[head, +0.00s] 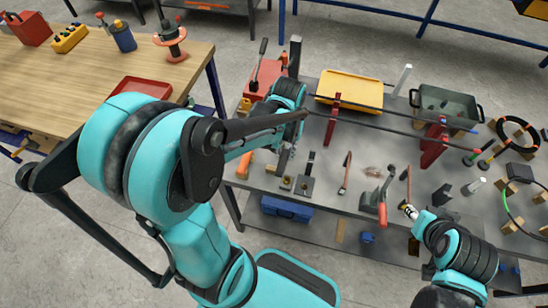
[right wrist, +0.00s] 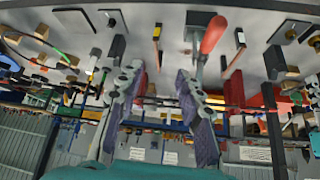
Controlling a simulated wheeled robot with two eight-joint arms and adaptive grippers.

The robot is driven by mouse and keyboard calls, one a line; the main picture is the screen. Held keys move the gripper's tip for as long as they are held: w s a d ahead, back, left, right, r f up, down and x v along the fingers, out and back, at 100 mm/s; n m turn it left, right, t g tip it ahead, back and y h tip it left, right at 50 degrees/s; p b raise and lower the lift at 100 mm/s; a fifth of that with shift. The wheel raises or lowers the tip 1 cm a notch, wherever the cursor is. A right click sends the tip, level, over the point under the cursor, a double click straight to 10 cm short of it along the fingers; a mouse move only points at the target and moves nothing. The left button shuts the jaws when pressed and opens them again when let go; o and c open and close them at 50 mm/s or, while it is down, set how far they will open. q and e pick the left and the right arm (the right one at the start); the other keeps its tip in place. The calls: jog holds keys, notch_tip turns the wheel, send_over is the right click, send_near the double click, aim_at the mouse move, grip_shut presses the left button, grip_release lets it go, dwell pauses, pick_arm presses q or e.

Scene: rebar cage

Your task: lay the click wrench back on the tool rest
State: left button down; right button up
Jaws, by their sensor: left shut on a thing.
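My left gripper (head: 291,132) is past the left end of the rods, over the bench's left part. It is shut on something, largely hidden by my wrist. A dark, slim bar (head: 284,158) shows just below it; this may be the click wrench, but I cannot tell for sure. Two dark upright brackets on flat plates, possibly the tool rest (head: 305,184), stand on the bench just below and right of it. My right gripper (head: 408,209) is at the bench's front right. The right wrist view shows its fingers (right wrist: 157,82) apart with nothing between them.
Two long rods (head: 390,127) run across the bench on red posts (head: 333,118). A red-handled tool (head: 382,208) and a slim orange-red tool (head: 346,173) lie near the front. A yellow tray (head: 350,88) and a green bin (head: 447,103) stand behind. A wooden table (head: 100,70) is at left.

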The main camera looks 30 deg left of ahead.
pick_arm(q)
jog(key=a+f, duration=0.1)
jog(key=a, duration=0.1)
jog(key=a+f+b, duration=0.1)
jog(key=a, duration=0.1)
jog(key=shift+w+f, duration=0.15)
jog(key=shift+f, duration=0.15)
notch_tip(320, 180, down, 4)
jog(key=shift+r+b, duration=0.2)
jog(key=shift+b, duration=0.75)
jog(key=shift+r, duration=0.1)
jog(key=shift+f, duration=0.2)
jog(key=c, duration=1.3)
grip_release()
jog(key=shift+c, duration=0.2)
